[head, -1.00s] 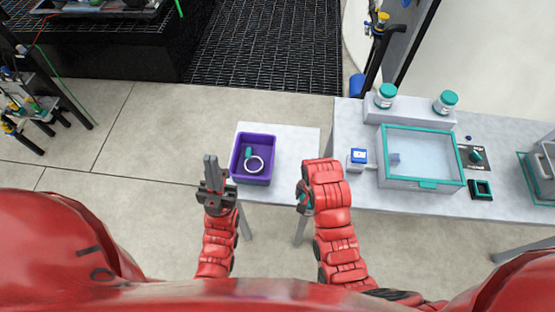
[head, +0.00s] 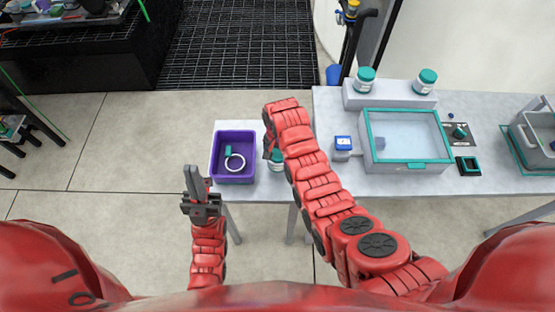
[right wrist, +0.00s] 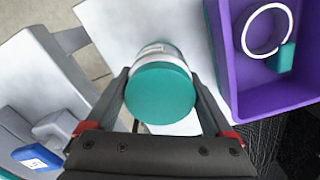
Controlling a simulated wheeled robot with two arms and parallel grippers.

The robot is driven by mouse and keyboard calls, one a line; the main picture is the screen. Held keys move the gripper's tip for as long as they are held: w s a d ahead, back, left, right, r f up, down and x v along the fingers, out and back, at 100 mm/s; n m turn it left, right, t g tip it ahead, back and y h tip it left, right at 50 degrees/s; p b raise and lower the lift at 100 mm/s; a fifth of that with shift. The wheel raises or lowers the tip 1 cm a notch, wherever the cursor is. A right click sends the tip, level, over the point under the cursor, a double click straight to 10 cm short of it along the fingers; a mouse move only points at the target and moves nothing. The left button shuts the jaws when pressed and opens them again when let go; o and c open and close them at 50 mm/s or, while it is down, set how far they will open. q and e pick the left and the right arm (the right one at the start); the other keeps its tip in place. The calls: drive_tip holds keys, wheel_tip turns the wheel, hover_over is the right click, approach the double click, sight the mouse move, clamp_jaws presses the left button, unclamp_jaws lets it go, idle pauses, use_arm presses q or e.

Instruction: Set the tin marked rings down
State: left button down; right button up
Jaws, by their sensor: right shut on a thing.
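A white tin with a teal lid (right wrist: 160,92) is between the fingers of my right gripper (right wrist: 161,78), which is shut on it. The tin also shows in the head view (head: 277,161), partly hidden by my right arm. It is upright over the small white table (head: 259,188), just right of the purple tote (head: 234,178). I cannot tell whether its base touches the table. Its marking cannot be read. My left gripper (head: 196,181) is empty, with its fingers close together, left of the tote and in front of the table.
The tote holds a white ring with a teal tab (head: 234,161). The larger table to the right bears a teal-edged clear box (head: 407,140), a blue-topped item (head: 343,145) and two teal-lidded tins (head: 365,79) (head: 427,81) on a raised shelf. Bare tabletop lies around the held tin.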

drive_tip(key=shift+w+a, duration=0.1)
drive_tip(key=shift+w, duration=0.1)
drive_tip(key=shift+f+p, duration=0.25)
drive_tip(key=shift+p, duration=0.1)
wheel_tip(320, 180, down, 2)
drive_tip(key=shift+f+p, duration=0.2)
drive_tip(key=shift+p, duration=0.25)
drive_tip(key=shift+f, duration=0.3)
drive_tip(key=shift+f, duration=0.15)
drive_tip(key=o, duration=1.2)
drive_tip(key=shift+c, duration=0.2)
